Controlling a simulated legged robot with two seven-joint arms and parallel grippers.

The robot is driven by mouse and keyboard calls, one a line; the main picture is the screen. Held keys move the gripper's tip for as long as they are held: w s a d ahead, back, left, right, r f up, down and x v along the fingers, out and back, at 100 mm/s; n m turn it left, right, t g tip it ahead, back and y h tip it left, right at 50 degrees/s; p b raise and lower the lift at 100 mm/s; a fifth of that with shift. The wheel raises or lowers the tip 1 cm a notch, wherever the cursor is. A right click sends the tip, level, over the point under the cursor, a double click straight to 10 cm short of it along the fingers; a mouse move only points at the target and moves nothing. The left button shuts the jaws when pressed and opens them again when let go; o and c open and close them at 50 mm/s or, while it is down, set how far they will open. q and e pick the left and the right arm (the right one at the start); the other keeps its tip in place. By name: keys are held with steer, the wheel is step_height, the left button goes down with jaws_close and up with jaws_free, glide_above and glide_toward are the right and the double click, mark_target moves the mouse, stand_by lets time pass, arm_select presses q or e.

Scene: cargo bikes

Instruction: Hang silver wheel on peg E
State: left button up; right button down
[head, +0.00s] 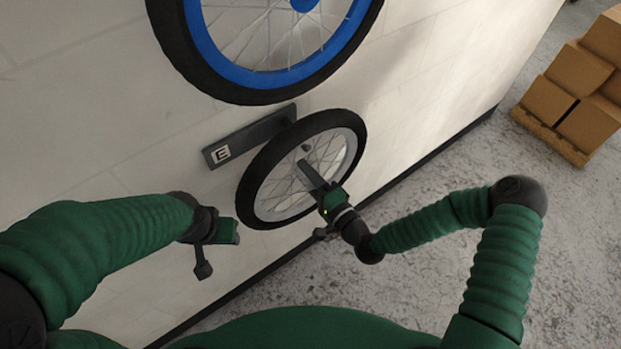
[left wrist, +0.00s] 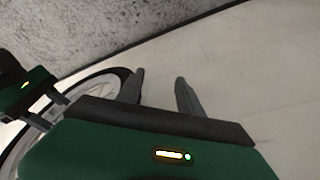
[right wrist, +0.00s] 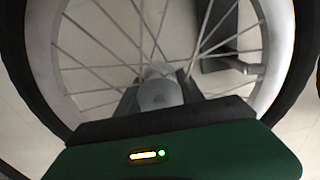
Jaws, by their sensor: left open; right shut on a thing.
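The silver wheel (head: 355,133), with a black tyre and silver rim, is held upright close to the wall, below the blue-rimmed wheel. My right gripper (head: 309,176) is shut on its hub (right wrist: 160,92). The dark bracket marked E (head: 250,136) is fixed to the wall at the wheel's upper left. My left gripper (left wrist: 160,88) is open and empty, left of the wheel.
A blue-rimmed wheel (head: 225,70) is by the wall above the bracket. Cardboard boxes (head: 570,95) sit on a wooden pallet at the far right. The concrete floor between wall and boxes is clear.

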steer(key=shift+w+a, duration=0.3)
steer(key=shift+w, duration=0.15)
steer(key=shift+w+a+f+b, duration=0.45)
steer(key=shift+w+f+b, duration=0.1)
steer(key=shift+f+b, duration=0.3)
steer(key=c, duration=0.7)
jaws_free()
steer(key=shift+o, duration=0.2)
steer(key=shift+s, duration=0.1)
